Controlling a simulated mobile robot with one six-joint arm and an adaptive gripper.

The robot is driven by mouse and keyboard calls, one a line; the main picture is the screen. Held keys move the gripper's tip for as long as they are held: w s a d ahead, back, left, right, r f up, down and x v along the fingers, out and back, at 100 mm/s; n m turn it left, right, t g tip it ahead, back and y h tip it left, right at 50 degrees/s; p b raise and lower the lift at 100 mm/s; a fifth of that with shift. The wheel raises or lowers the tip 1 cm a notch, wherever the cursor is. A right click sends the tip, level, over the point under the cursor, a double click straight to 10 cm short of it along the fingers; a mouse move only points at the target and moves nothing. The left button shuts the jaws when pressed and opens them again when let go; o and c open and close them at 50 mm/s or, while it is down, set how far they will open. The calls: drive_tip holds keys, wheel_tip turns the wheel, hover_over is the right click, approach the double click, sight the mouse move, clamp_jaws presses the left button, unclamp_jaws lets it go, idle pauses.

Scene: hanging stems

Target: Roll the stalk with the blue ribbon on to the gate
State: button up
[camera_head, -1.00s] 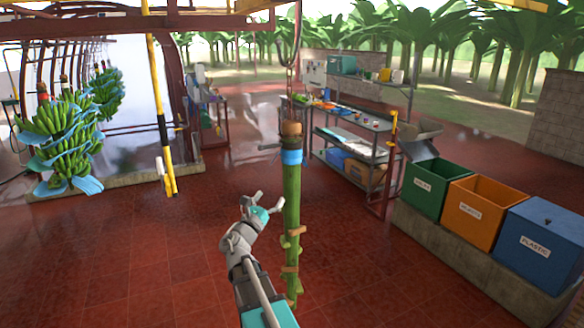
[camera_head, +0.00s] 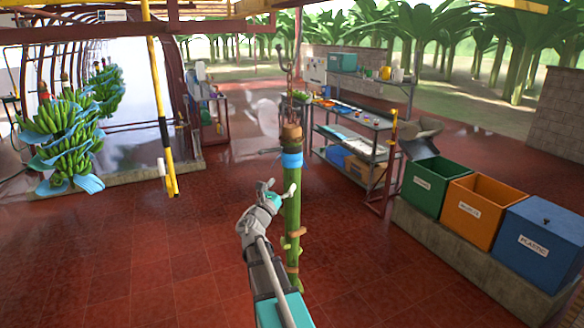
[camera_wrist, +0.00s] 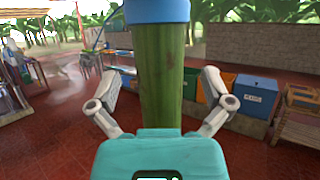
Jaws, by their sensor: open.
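The green stalk (camera_head: 292,215) hangs upright from a hook and chain, with a blue ribbon (camera_head: 292,160) near its brown top and cut stubs low down. In the wrist view the stalk (camera_wrist: 162,75) stands between the two fingers of my gripper (camera_wrist: 161,95), with the blue ribbon (camera_wrist: 157,10) above them. The fingers are spread, with a gap on each side of the stalk. In the head view my gripper (camera_head: 279,188) is at the stalk just below the ribbon.
Green banana bunches (camera_head: 65,140) hang at the far left. A metal shelf (camera_head: 350,128) with items stands behind the stalk. Green (camera_head: 430,190), orange (camera_head: 478,212) and blue (camera_head: 540,245) bins stand on a low wall at the right. The red floor between post and stalk is clear.

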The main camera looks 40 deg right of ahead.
sight(292, 170)
drive_tip(key=shift+p+x, duration=1)
drive_tip(key=shift+x, duration=2.25)
drive_tip(key=c, duration=1.1)
drive_tip(key=shift+w, duration=0.1)
